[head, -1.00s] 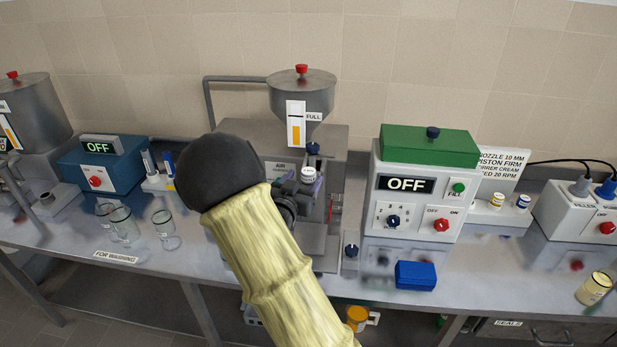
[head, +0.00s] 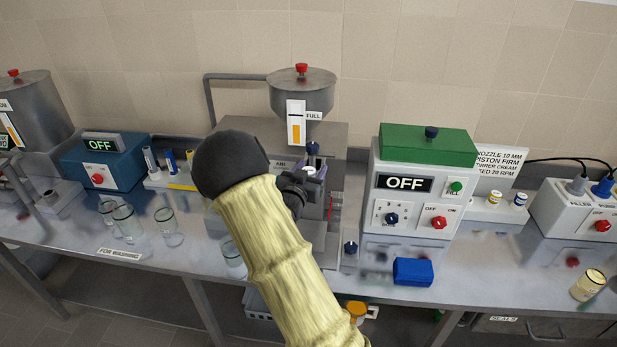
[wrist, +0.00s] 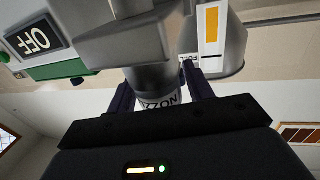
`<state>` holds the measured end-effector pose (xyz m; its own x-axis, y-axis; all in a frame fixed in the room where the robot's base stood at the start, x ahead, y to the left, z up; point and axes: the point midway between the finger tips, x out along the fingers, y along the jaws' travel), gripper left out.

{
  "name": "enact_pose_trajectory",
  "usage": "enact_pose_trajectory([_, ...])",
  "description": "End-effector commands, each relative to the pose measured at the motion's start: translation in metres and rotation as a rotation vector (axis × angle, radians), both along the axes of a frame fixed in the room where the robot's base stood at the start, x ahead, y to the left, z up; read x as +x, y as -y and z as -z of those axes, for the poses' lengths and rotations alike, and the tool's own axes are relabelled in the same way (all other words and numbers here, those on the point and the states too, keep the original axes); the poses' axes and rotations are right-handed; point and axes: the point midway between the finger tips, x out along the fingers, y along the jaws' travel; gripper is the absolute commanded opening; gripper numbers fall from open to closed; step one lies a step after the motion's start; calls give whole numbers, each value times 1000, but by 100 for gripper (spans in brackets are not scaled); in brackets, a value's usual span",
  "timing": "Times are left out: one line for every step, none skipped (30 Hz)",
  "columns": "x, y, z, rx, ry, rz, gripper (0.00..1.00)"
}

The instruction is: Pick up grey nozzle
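The grey nozzle (wrist: 158,98) has a white band with dark lettering that reads in part "NOZZ". It shows between my fingers in the wrist view, under a larger grey machine part. My gripper (wrist: 160,92) has one dark finger on each side of it, with what look like narrow gaps; contact is not clear. In the head view my gripper (head: 311,178) is at the front of the filling machine, below the steel hopper (head: 302,95). My arm hides much of the machine front, and the nozzle is hard to make out there.
The control box (head: 425,190) with an OFF display stands right of the machine, with a blue block (head: 413,271) before it. Several glass jars (head: 126,222) stand at left. A blue OFF unit (head: 105,162) is behind them. The bench front right of centre is fairly clear.

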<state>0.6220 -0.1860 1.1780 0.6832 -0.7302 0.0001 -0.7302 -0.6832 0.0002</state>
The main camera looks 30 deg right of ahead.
Motion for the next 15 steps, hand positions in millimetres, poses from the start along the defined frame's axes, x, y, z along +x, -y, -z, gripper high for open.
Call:
enact_pose_trajectory([0,0,0,0,0,0,41])
enact_pose_trajectory([0,0,0,0,0,0,35])
enact_pose_trajectory([0,0,0,0,0,0,27])
enact_pose_trajectory([0,0,0,0,0,0,22])
enact_pose_trajectory([0,0,0,0,0,0,16])
enact_pose_trajectory([0,0,0,0,0,0,14])
enact_pose_trajectory([0,0,0,0,0,0,14])
enact_pose_trajectory([0,0,0,0,0,0,14])
enact_pose_trajectory([0,0,0,0,0,0,14])
enact_pose_trajectory([0,0,0,0,0,0,14])
enact_pose_trajectory([0,0,0,0,0,0,14])
enact_pose_trajectory([0,0,0,0,0,0,14])
enact_pose_trajectory([0,0,-1,0,0,0,14])
enact_pose_trajectory([0,0,-1,0,1,0,14])
enact_pose_trajectory([0,0,-3,0,1,0,14])
